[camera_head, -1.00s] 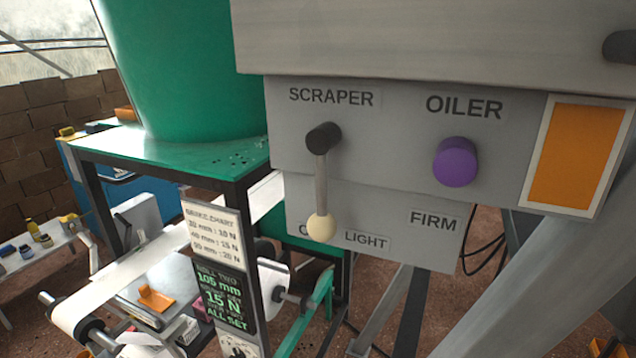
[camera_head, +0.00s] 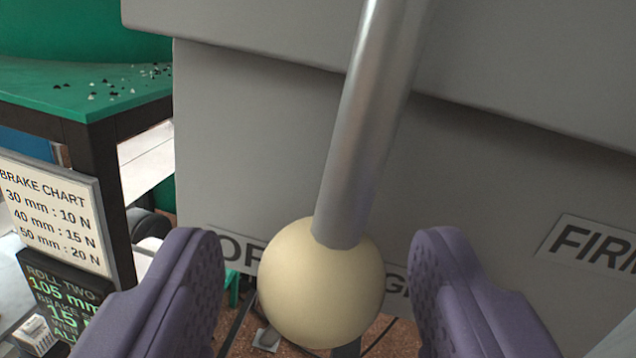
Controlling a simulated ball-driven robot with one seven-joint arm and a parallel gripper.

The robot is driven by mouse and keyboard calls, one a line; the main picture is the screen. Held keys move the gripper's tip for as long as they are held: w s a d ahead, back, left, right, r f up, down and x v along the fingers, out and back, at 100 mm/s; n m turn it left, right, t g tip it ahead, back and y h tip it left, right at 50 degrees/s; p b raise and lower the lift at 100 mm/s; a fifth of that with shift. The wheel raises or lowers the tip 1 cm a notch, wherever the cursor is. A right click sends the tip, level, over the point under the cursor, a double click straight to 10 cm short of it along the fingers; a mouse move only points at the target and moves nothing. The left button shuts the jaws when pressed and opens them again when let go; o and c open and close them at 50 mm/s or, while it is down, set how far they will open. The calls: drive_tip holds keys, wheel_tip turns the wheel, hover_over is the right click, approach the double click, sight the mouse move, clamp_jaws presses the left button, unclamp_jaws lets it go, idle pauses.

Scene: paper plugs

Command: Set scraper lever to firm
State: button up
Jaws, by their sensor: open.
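The scraper lever is a grey metal rod (camera_head: 368,120) that hangs down and ends in a cream ball knob (camera_head: 320,285). The knob hangs in front of the label strip. The FIRM label (camera_head: 595,248) is to the right of the knob. The label behind the knob is mostly hidden; parts of its letters show on both sides. My gripper (camera_head: 318,270) is open, with one purple finger on each side of the knob and a visible gap on both sides. The lever's pivot is out of view.
The grey machine housing (camera_head: 260,140) fills the space behind the lever. A green table (camera_head: 80,90) stands at the left. A brake chart sign (camera_head: 50,215) and a dark display (camera_head: 60,300) stand at the lower left, behind my left finger.

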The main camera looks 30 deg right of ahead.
drive_tip(key=shift+x, duration=0.85)
clamp_jaws()
